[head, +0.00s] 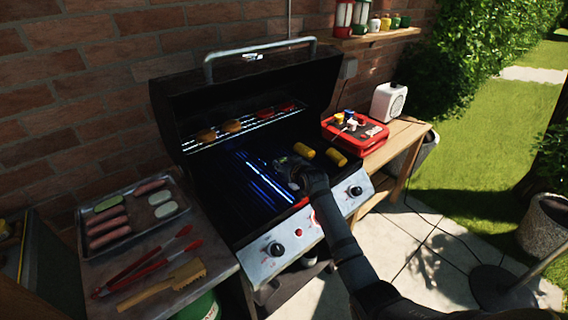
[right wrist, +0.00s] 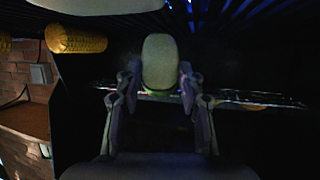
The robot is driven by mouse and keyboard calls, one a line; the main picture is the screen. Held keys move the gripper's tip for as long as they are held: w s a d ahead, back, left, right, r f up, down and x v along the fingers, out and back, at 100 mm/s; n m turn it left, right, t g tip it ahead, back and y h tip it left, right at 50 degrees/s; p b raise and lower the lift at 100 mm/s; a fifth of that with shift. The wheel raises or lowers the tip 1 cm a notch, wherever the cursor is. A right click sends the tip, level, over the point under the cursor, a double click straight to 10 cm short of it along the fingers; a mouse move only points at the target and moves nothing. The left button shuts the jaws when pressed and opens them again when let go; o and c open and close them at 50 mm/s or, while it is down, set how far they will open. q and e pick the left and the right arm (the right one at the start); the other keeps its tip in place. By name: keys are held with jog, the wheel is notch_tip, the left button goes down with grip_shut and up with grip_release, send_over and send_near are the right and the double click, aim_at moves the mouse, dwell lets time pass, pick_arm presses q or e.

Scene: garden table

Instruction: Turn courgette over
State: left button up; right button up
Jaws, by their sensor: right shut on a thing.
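My right gripper (head: 290,172) reaches over the grill grate (head: 250,180), left of the corn cobs. In the right wrist view the fingers (right wrist: 160,82) are shut on a pale green, rounded slice, the courgette (right wrist: 160,60). It sticks out beyond the fingertips, and the dark grate shows behind it. In the head view the gripper hides most of the slice, so I cannot tell there whether it touches the grate. A second pale, rounded piece (right wrist: 95,4) is cut off by the top edge of the wrist view. My left gripper is in neither view.
Two corn cobs (head: 335,158) lie right of the gripper. Several browned pieces (head: 232,126) lie on the upper rack under the open lid (head: 245,75).

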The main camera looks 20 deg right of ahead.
jog(key=shift+f+b, duration=0.4)
jog(key=shift+f, duration=0.3)
jog(key=o, duration=1.1)
jog(key=shift+o, duration=0.2)
jog(key=v, duration=1.2)
